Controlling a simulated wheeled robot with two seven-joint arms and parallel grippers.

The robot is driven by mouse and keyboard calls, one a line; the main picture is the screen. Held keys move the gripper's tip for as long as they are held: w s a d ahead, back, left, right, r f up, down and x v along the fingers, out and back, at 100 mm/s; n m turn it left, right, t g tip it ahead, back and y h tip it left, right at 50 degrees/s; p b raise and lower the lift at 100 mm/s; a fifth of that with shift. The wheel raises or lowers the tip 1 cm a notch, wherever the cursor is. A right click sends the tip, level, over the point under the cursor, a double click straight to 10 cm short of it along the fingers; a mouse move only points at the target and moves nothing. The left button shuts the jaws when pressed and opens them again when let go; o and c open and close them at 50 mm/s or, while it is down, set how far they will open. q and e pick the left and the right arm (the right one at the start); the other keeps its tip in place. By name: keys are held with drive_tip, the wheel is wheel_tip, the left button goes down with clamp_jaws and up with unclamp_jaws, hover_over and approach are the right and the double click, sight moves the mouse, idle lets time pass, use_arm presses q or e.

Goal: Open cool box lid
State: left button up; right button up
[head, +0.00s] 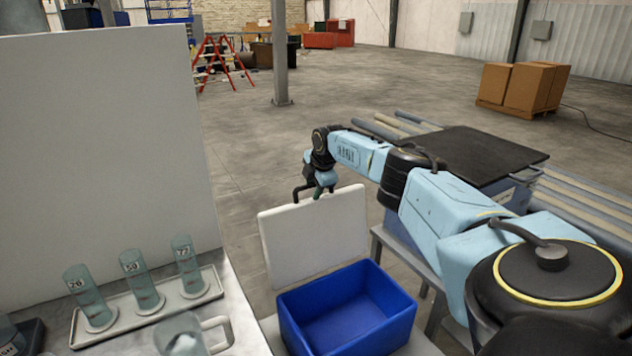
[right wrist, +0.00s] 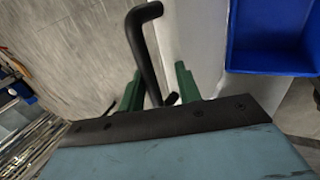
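The cool box (head: 345,322) is a blue open-topped bin, its inside empty in the head view. Its white lid (head: 312,238) stands up, tilted back, at the box's far left side. My right gripper (head: 318,190) is at the lid's top edge. In the right wrist view, its green fingers (right wrist: 158,88) are apart, on either side of a black bent handle (right wrist: 146,50), with a gap showing beside the right finger. The lid (right wrist: 200,45) and blue box (right wrist: 272,40) also show there. My left gripper is not in view.
A white counter at left holds a tray (head: 150,307) with three numbered glass cylinders and a clear jug (head: 182,335). A tall white panel (head: 100,150) stands behind them. A dark flat plate (head: 475,155) and rollers (head: 590,200) lie right. Floor behind the lid is clear.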

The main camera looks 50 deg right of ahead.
drive_tip(key=shift+s+r, duration=0.2)
drive_tip(key=shift+r, duration=0.15)
drive_tip(key=p+v, duration=0.2)
drive_tip(key=v, duration=1)
drive_tip(key=shift+r, duration=0.3)
drive_tip(key=shift+s, duration=0.15)
